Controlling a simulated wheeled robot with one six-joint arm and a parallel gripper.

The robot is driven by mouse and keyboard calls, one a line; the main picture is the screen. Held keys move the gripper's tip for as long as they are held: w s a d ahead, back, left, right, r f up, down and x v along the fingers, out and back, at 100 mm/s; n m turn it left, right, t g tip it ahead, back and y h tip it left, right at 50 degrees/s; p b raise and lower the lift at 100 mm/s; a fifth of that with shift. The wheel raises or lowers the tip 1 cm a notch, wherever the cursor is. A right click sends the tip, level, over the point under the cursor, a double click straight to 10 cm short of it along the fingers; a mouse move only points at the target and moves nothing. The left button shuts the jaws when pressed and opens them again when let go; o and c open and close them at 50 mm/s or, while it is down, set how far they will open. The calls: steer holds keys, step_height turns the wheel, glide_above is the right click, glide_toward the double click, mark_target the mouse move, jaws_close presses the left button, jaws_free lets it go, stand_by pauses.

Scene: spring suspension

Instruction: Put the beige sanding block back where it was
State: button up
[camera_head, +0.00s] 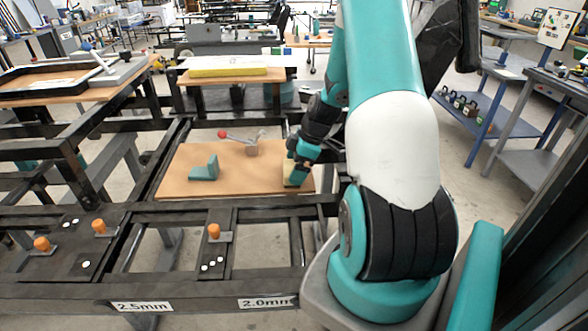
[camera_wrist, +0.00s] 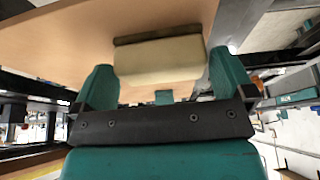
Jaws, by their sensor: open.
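The beige sanding block (camera_head: 295,171) stands near the right edge of the wooden board (camera_head: 228,177) in the head view, partly hidden by my gripper (camera_head: 303,158). In the wrist view the block (camera_wrist: 158,60) has a pale body with a dark strip along one long side. It lies between the two teal fingers of my gripper (camera_wrist: 160,92). Whether the right finger touches the block I cannot tell.
A teal angle bracket (camera_head: 205,170) and a clamp with a red knob (camera_head: 240,140) are on the board left of the block. Dark frame rails surround the board. Orange knobs (camera_head: 213,231) stand on the front rails. The board's middle front is clear.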

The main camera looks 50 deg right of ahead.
steer(key=b+v, duration=0.1)
steer(key=v, duration=1)
steer(key=w+a+r+g, duration=0.15)
steer(key=a+r, duration=0.25)
steer(key=a, duration=0.8)
steer(key=w+a+r, duration=0.2)
steer(key=a+r, duration=0.1)
steer(key=a, duration=0.9)
steer(key=s+a+r+g, duration=0.1)
steer(key=s+a, duration=0.6)
steer(key=a, duration=0.2)
steer(key=s+a+r+m+g+y, duration=0.1)
steer(key=s+a+r, duration=0.1)
steer(key=s+a, duration=0.5)
steer(key=shift+s+a+r, duration=0.25)
steer(key=shift+s+a, duration=0.1)
steer(key=shift+a, duration=0.55)
steer(key=shift+d, duration=0.15)
